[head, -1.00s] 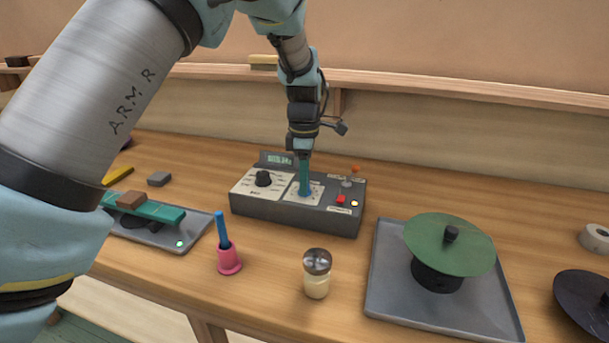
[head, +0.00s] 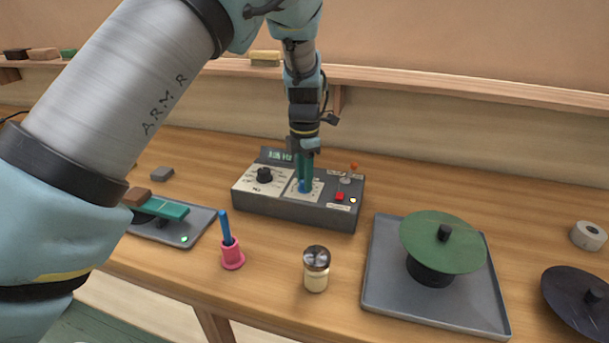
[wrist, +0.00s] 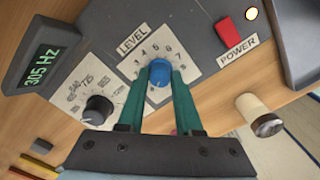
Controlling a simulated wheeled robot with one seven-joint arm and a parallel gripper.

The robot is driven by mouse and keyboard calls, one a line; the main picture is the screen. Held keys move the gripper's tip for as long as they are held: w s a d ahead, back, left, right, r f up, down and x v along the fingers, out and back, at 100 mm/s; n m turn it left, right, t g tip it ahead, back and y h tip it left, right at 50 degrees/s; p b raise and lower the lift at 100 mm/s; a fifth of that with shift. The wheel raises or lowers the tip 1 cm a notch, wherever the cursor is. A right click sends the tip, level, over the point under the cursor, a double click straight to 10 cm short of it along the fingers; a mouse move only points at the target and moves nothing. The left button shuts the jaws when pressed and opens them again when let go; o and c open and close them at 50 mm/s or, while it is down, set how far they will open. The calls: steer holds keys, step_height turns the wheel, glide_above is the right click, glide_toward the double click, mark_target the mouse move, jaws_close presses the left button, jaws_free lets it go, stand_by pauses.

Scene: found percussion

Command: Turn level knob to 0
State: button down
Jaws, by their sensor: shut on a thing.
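The level knob (wrist: 159,76) is blue and sits on a white dial plate (wrist: 177,43) marked LEVEL, with numbers around it. It is on the dark control box (head: 295,213). My gripper (wrist: 159,72) has its two green fingers closed around the knob from above, one on each side. In the head view, my gripper (head: 304,184) points straight down at the knob, which shows as a bit of blue between the fingertips. The knob's pointer cannot be made out, so its setting is unclear.
On the box are a black knob (wrist: 97,109), a red POWER switch (wrist: 231,32), a lit lamp (wrist: 251,14) and a display (wrist: 40,67) reading 305 Hz. In front stand a pink holder (head: 232,257) and a shaker (head: 316,270). A tray (head: 385,290) is at right.

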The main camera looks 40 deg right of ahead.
stand_by(0.4)
steer(key=c, duration=0.6)
jaws_free()
steer(key=shift+r, duration=0.15)
step_height(320, 180, up, 11)
steer(key=b, duration=0.3)
steer(key=shift+f, duration=0.2)
steer(key=shift+w, duration=0.1)
